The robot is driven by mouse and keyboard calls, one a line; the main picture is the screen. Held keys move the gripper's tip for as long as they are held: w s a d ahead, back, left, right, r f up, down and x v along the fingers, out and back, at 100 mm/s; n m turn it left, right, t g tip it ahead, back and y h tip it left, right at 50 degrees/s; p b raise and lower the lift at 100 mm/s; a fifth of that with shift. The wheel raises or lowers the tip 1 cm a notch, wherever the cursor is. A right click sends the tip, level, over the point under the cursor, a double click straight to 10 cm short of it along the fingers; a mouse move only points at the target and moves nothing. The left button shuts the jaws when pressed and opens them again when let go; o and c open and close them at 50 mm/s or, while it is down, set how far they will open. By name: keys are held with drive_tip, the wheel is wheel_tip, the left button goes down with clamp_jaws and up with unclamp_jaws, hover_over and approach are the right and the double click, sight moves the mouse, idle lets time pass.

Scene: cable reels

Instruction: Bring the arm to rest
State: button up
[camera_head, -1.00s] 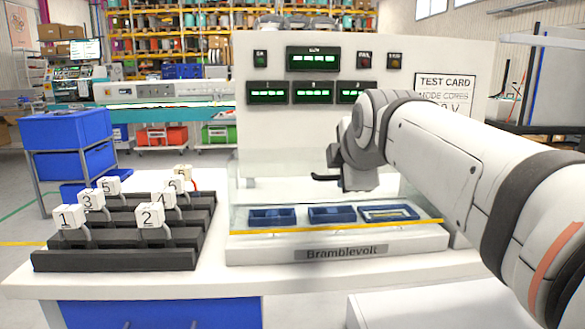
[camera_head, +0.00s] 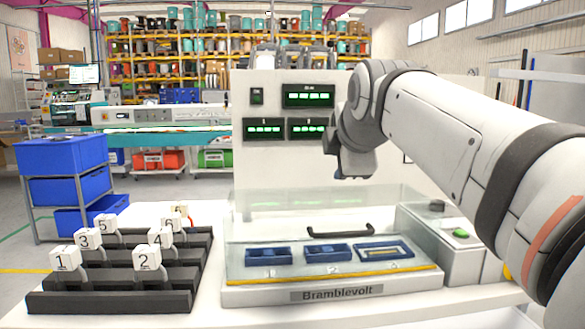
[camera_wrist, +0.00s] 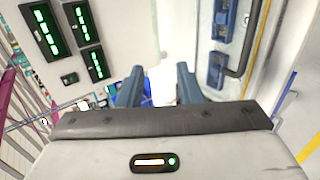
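My gripper (camera_head: 352,160) hangs in front of the upright white test panel (camera_head: 265,175), above the test station's clear cover (camera_head: 250,222). In the wrist view my gripper (camera_wrist: 160,85) shows two blue-grey fingers apart with nothing between them. The cover lies over the blue trays, its black handle (camera_head: 341,231) below my gripper and apart from it. The handle also shows in the wrist view (camera_wrist: 250,50). My arm is bent, reaching in from the right.
A black rack (camera_head: 110,300) with several numbered white tags stands at the left of the bench. A grey box with a green button (camera_head: 460,233) is at the right. Blue bins (camera_head: 65,160) stand behind at the left. Air above the cover is free.

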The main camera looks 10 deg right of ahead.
drive_tip(key=s+f+m+g+p, duration=0.4)
drive_tip(key=s+f+m+p, duration=0.3)
drive_tip(key=s+m+p, duration=0.2)
drive_tip(key=s+a+f+m+g+p, duration=0.1)
drive_tip(key=s+f+m+g+p, duration=0.3)
drive_tip(key=s+f+m+p, duration=0.3)
drive_tip(key=s+m+p, duration=0.1)
drive_tip(key=s+p, duration=0.2)
drive_tip(key=p, duration=0.2)
drive_tip(key=shift+s+a+f+m+g+p, duration=0.15)
drive_tip(key=shift+s+f+m+g+p, duration=0.1)
drive_tip(key=shift+m+g+p, duration=0.15)
